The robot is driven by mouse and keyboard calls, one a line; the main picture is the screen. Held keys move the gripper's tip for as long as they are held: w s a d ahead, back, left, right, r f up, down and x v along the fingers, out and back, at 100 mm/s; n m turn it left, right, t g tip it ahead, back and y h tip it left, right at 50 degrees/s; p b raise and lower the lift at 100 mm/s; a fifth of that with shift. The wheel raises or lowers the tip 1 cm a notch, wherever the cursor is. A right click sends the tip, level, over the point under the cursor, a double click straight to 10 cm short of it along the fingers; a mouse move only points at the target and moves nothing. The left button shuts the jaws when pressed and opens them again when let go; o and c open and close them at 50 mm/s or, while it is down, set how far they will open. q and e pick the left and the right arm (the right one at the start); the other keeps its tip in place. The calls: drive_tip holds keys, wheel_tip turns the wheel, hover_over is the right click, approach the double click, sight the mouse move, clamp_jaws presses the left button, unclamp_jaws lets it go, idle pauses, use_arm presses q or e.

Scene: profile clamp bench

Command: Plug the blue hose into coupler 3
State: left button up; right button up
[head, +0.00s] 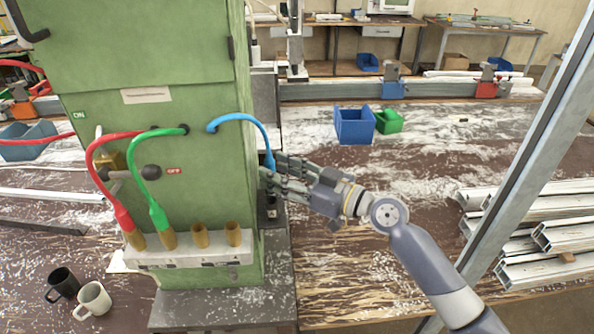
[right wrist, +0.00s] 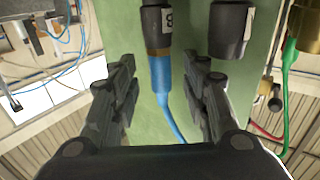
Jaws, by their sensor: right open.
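The blue hose (head: 245,117) arches from the green cabinet's front to its right side. In the right wrist view its end (right wrist: 163,85) meets a brass-coloured ring under a dark socket (right wrist: 155,20) with a white label. I cannot tell whether it is fully seated, and the label is hard to read. My right gripper (head: 272,174) is open, its fingers either side of the blue hose end without visible contact. A second dark socket (right wrist: 230,30) beside it looks empty. On the front, two brass couplers (head: 200,236) (head: 233,234) stand empty. My left gripper is out of view.
The red hose (head: 105,160) and green hose (head: 145,190) end in the front row's two left couplers. Two mugs (head: 93,299) stand at lower left. Blue and green bins (head: 354,126) and metal profiles (head: 545,225) lie to the right.

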sight(271, 154)
drive_tip(key=shift+w+a, duration=0.25)
drive_tip(key=shift+a, duration=0.1)
drive_tip(key=shift+c, duration=0.2)
drive_tip(key=c, duration=0.8)
clamp_jaws()
drive_tip(key=shift+r+p, duration=0.3)
drive_tip(key=shift+r, duration=0.3)
drive_tip(key=shift+r, duration=0.2)
drive_tip(key=shift+r+p, duration=0.9)
drive_tip(key=shift+r, duration=0.25)
drive_tip(key=shift+r, duration=0.1)
